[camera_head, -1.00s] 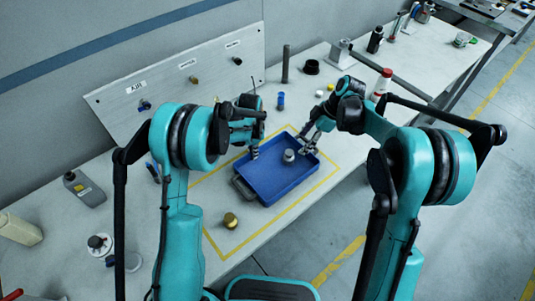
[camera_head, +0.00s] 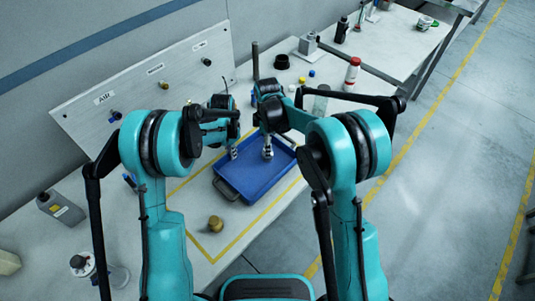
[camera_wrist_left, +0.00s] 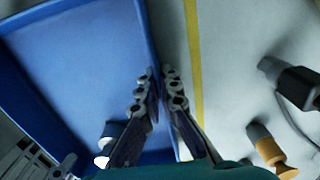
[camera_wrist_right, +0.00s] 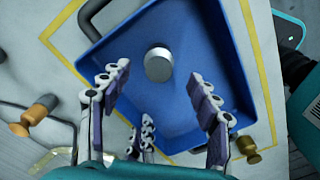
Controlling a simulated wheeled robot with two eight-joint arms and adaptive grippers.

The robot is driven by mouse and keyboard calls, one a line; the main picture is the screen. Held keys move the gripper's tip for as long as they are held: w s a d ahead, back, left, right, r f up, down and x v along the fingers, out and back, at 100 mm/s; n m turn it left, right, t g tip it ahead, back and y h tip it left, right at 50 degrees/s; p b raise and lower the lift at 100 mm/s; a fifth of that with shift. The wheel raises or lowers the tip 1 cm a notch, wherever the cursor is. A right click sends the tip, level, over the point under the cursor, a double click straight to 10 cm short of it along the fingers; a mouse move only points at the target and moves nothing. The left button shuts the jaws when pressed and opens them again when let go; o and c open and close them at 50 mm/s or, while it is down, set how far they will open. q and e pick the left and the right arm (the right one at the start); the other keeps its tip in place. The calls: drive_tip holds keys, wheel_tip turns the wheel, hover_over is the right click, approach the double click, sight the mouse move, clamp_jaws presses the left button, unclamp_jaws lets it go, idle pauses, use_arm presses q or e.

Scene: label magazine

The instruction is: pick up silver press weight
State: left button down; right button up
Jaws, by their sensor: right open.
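The silver press weight (camera_wrist_right: 158,64) is a short round cylinder with a pale top. It stands in the blue tray (camera_wrist_right: 205,60) in the right wrist view; in the head view my right gripper hides it. My right gripper (camera_wrist_right: 158,85) is open, its fingers apart on either side of the weight's line and not touching it; in the head view it (camera_head: 268,153) points down over the tray. My left gripper (camera_wrist_left: 159,72) has its fingertips close together on both sides of the tray's rim; in the head view it (camera_head: 233,153) is at the tray's left edge.
A panel with knobs (camera_head: 150,85) leans along the back. A red-capped white bottle (camera_head: 351,74) and a black ring (camera_head: 282,61) stand beyond the tray.

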wheel_tip(320, 180, down, 4)
drive_tip(key=shift+w+r, duration=0.1)
drive_tip(key=shift+r, duration=0.05)
clamp_jaws()
wheel_tip(320, 180, up, 10)
drive_tip(key=shift+r, duration=0.1)
use_arm(q)
drive_tip(key=c, duration=1.6)
unclamp_jaws()
drive_tip(key=shift+c, duration=0.2)
